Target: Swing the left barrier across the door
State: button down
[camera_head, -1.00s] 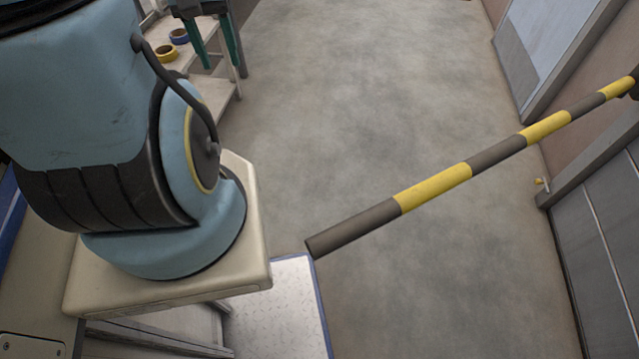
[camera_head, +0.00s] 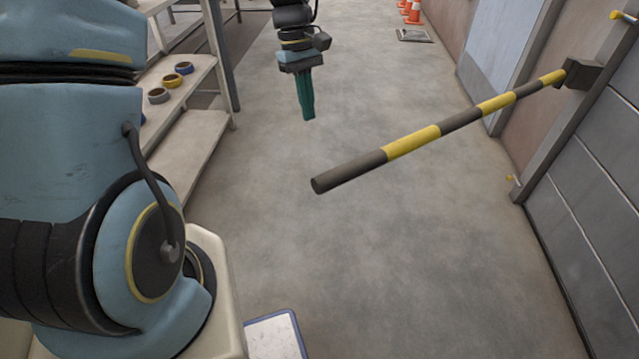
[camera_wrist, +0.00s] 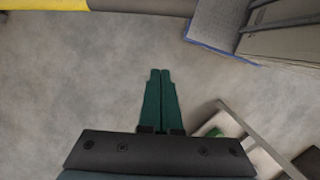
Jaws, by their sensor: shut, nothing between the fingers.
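The left barrier (camera_head: 411,140) is a pole striped dark and yellow. It runs from a dark bracket (camera_head: 579,74) on the frame of the grey panelled door (camera_head: 590,190) out over the floor, its free end pointing left, away from the door and not across it. My gripper (camera_head: 307,117), with teal fingers, points down beyond the barrier's free end, apart from it. Its fingers are shut and empty. In the wrist view the closed fingertips (camera_wrist: 160,72) are over bare floor, and part of the barrier (camera_wrist: 45,4) crosses the top left.
A shelf (camera_head: 185,150) with several tape rolls stands at left. A pale blue door (camera_head: 500,50) is farther along the right wall. Orange cones (camera_head: 412,12) stand far back. A blue-edged plate (camera_head: 274,338) is at the bottom. The middle floor is clear.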

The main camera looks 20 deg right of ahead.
jog(key=s+d+f+p, duration=0.1)
jog(key=s+f+p, duration=0.1)
jog(key=s+f, duration=0.5)
jog(key=shift+d+f, duration=0.35)
jog(key=shift+f, duration=0.75)
jog(key=shift+s, duration=0.15)
